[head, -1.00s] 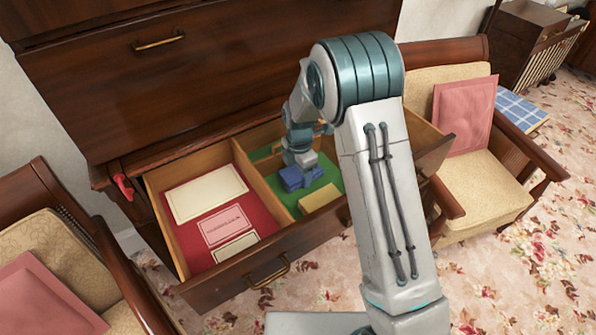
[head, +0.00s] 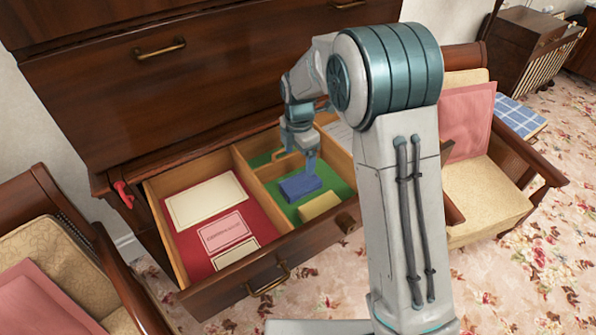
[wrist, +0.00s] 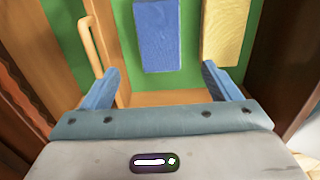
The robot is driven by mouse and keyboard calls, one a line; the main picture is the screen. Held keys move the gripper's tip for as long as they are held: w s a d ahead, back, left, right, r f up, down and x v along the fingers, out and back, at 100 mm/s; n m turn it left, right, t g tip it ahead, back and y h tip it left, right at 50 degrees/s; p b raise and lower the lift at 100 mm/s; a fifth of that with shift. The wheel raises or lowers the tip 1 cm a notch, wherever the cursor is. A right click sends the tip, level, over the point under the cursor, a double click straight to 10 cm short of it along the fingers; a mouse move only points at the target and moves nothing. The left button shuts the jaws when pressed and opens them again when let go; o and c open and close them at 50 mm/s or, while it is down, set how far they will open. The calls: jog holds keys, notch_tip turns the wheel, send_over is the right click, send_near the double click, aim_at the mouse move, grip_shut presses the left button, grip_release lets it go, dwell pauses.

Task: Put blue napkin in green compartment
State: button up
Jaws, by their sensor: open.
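The blue napkin (head: 300,187) is a folded block lying flat on the green floor of the drawer's green compartment (head: 336,184). In the wrist view the blue napkin (wrist: 157,35) lies on green, ahead of the finger gap and apart from both fingers. My gripper (head: 312,165) is above the napkin in the head view, with its fingers apart and nothing between them. The wrist view shows my gripper (wrist: 163,88) with its two blue fingers spread wide. Part of the compartment's right side is hidden behind my arm.
A yellow block (head: 319,206) lies beside the napkin in the green compartment. A red compartment (head: 190,235) on the left holds cream and pink cards. Wooden dividers (head: 262,192) separate the sections. Armchairs flank the open drawer (head: 235,292).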

jog(key=s+d+r+m+t, duration=0.2)
jog(key=s+d+r+m, duration=0.8)
jog(key=s+r+m, duration=0.25)
jog(key=s+d+m, duration=0.3)
jog(key=s+m, duration=0.3)
jog(key=s, duration=0.1)
jog(key=s+d+m+t, duration=0.1)
jog(key=s+d+m, duration=0.1)
jog(key=s+m, duration=0.4)
jog(key=shift+s+d, duration=0.4)
jog(key=shift+s, duration=0.15)
